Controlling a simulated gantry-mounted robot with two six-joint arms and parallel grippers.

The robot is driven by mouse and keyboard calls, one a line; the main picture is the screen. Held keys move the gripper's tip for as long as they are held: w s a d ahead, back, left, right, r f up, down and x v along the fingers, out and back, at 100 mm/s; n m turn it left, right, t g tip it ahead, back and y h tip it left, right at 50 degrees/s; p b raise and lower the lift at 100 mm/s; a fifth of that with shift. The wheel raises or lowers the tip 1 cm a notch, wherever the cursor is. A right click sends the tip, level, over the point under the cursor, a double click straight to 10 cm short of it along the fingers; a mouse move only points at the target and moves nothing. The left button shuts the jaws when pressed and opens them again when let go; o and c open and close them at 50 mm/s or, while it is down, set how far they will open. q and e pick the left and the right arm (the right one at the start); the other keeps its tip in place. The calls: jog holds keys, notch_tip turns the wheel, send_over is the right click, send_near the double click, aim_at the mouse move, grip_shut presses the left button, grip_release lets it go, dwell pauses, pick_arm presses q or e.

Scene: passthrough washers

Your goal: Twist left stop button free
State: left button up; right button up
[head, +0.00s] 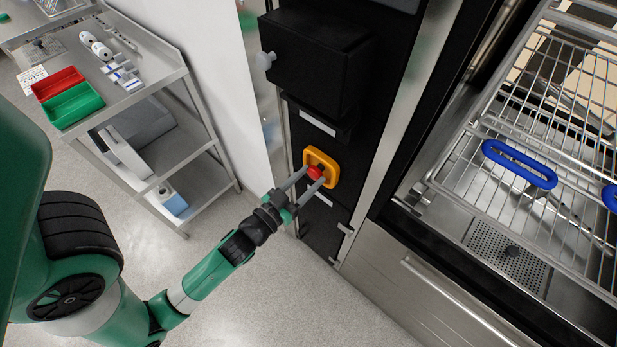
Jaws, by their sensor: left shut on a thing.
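The left stop button (315,171) is a red knob on a yellow housing (321,158), fixed to a black panel (318,225) left of the washer. My left gripper (308,177) reaches up from below and is shut on the red knob, with one grey finger on each side of it. The fingers hide part of the knob, and its turned position cannot be told. My right gripper is not in view.
An open washer with wire racks (560,90) and blue handles (519,164) stands at the right. A steel cart (150,75) with red (58,84) and green (74,105) bins stands at the left. Open floor lies between.

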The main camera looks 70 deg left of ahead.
pick_arm(q)
grip_shut()
